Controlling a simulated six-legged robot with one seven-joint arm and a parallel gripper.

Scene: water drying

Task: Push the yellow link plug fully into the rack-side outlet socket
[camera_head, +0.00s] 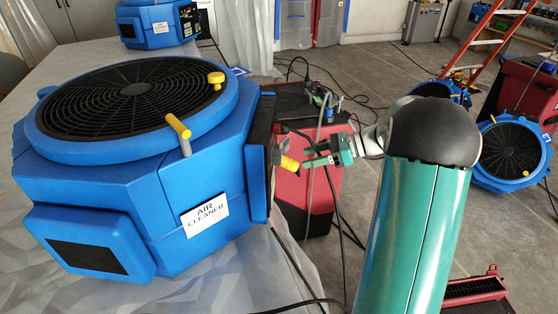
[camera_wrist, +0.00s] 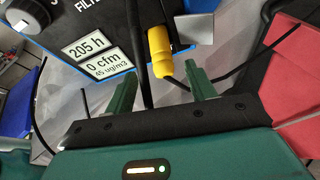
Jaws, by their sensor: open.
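The yellow link plug (camera_head: 290,163) is at the dark side panel of the blue air cleaner (camera_head: 130,190), on the side facing my arm. In the wrist view the yellow plug (camera_wrist: 160,52) lies just beyond the fingertips, in line with the gap between them, with its black cable trailing toward my gripper. My gripper (camera_wrist: 161,86) is open, its two green fingers apart with no plug between them. In the head view my gripper (camera_head: 308,162) is close to the plug from the right. I cannot make out the outlet socket or how deep the plug sits.
A display panel (camera_wrist: 95,58) with readout labels is left of the plug. Black cables hang around the gripper and run across the floor. A red machine (camera_head: 300,185) stands behind my gripper. The covered table (camera_head: 60,280) carries the air cleaner. A red ladder (camera_head: 490,40) stands at the back right.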

